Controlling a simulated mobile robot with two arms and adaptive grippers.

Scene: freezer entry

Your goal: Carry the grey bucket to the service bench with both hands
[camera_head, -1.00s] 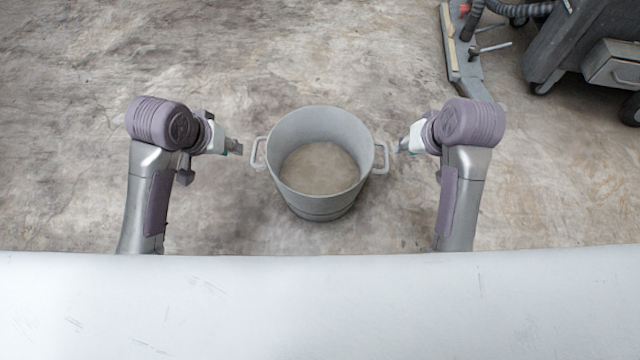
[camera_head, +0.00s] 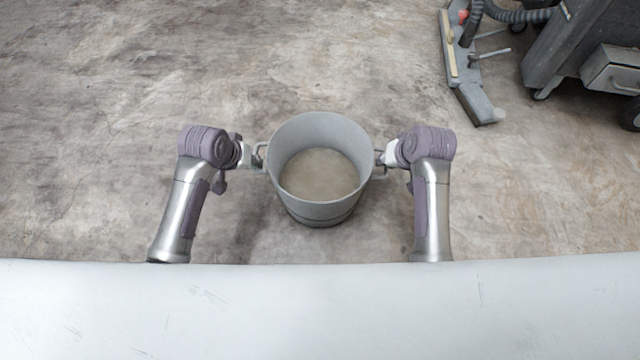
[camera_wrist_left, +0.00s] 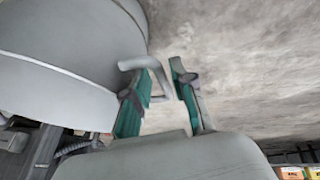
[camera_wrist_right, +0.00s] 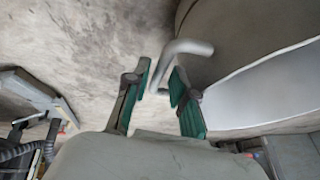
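The grey bucket (camera_head: 319,205) stands upright on the floor in the head view, open at the top, with a loop handle on each side. My left gripper (camera_head: 257,158) is at the left handle. In the left wrist view its green-padded fingers (camera_wrist_left: 158,98) are apart, with the handle (camera_wrist_left: 150,66) reaching between them. My right gripper (camera_head: 382,158) is at the right handle. In the right wrist view its fingers (camera_wrist_right: 161,90) are also apart, with the handle (camera_wrist_right: 178,52) between their tips. Neither gripper is closed on a handle.
A dark grey machine (camera_head: 575,50) with a hose and wheels stands at the upper right, with a floor tool (camera_head: 470,85) beside it. A pale white surface (camera_head: 320,310) spans the bottom of the head view. The concrete floor around the bucket is clear.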

